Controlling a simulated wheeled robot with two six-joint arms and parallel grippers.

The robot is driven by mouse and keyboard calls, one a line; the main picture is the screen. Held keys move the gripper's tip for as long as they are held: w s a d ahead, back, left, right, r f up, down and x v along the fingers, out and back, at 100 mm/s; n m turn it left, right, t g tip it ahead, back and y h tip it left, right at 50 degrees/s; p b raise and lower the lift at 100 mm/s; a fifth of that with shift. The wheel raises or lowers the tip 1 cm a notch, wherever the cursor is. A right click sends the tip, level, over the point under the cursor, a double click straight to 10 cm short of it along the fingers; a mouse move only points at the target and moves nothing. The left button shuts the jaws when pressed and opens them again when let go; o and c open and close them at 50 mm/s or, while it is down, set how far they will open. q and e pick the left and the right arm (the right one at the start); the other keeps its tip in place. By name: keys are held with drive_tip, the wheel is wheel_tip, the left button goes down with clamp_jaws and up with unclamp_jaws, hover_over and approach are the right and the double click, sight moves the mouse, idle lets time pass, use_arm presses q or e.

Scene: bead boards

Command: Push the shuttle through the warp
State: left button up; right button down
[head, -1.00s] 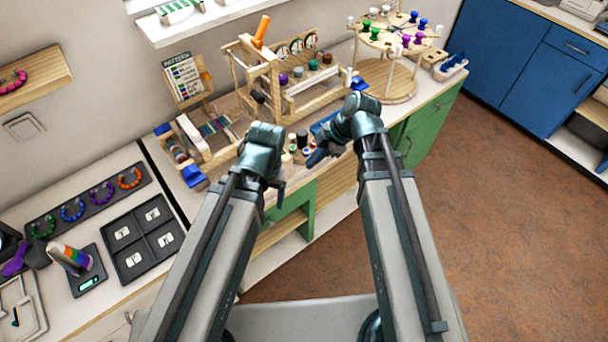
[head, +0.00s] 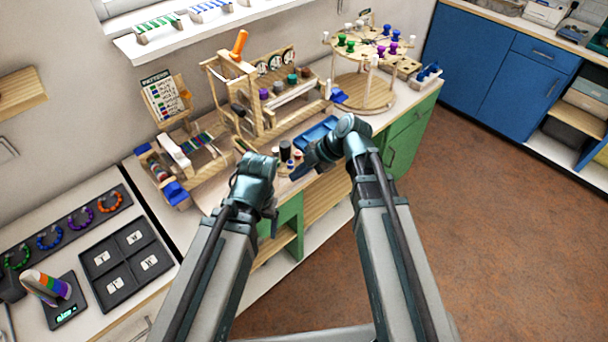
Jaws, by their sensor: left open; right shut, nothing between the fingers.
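A small wooden bead loom stands on the bench at the left, with coloured warp threads (head: 205,144) stretched across it and a white bar beside them. I cannot make out the shuttle for certain at this size. My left gripper (head: 271,218) is open and empty, pointing down just off the bench's front edge, to the right of and nearer than the loom. My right gripper (head: 304,169) is shut and empty, near the spools at the bench's front. Both grippers are apart from the loom.
A pattern card (head: 164,98) stands behind the loom. A wooden frame with an orange handle (head: 239,42) rises to its right. Spools (head: 285,150) and a blue tray (head: 317,133) lie near my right gripper. A round peg stand (head: 366,92) is farther right.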

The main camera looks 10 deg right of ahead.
use_arm(q)
drive_tip(key=shift+f+b, duration=1.05)
drive_tip(key=shift+f, duration=0.55)
use_arm(e)
drive_tip(key=w+a+f, duration=0.3)
drive_tip(key=w+a, duration=0.1)
drive_tip(key=shift+a, duration=0.35)
drive_tip(key=shift+f, duration=0.1)
